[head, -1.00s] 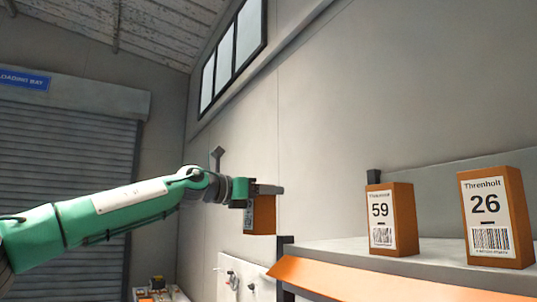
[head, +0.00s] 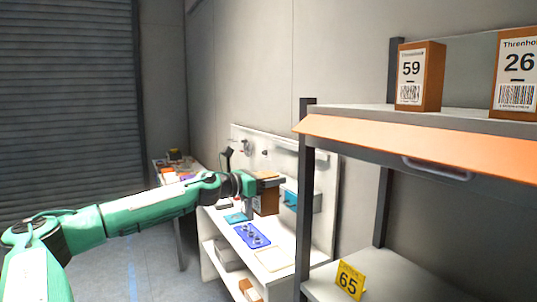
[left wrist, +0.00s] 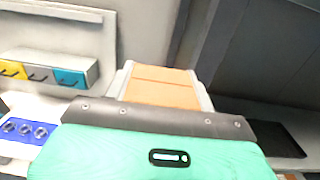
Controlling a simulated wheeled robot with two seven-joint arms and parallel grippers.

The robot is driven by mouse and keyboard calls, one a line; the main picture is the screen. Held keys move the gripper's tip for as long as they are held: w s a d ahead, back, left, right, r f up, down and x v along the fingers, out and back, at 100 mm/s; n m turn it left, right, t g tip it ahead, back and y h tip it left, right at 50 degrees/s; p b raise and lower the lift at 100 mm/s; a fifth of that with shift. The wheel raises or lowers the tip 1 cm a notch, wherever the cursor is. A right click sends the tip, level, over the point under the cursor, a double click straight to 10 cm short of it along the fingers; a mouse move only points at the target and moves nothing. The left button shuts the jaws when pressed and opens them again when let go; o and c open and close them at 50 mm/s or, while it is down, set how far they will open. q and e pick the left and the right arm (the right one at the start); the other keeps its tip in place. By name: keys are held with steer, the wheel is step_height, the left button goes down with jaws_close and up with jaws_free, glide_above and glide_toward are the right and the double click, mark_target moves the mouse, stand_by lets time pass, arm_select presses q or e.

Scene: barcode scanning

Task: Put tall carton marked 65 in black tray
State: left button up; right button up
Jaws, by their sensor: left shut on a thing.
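My left gripper (head: 272,184) is shut on an orange-brown carton (head: 265,203), held in the air left of the shelf rack. The carton also shows between the two fingers in the left wrist view (left wrist: 160,86). I cannot read its number here. A flat dark tray-like thing (left wrist: 275,138), which looks like the black tray, lies at the right of the left wrist view, apart from the carton and partly hidden by my gripper. My right gripper is not in view.
The rack's upper shelf (head: 330,127) bears cartons marked 59 (head: 411,80) and 26 (head: 516,75). Behind my gripper is a white workbench (head: 225,228) with a blue holder (head: 252,236). A dark post (head: 307,200) stands close right.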

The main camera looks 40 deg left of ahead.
mark_target(270, 189)
arm_select(q)
steer(key=shift+s+d+f, duration=0.1)
steer(key=shift+s+f, duration=0.05)
steer(key=shift+f, duration=0.65)
steer(key=shift+s+d+f, duration=0.1)
steer(key=shift+s+f, duration=0.05)
steer(key=shift+f, duration=0.6)
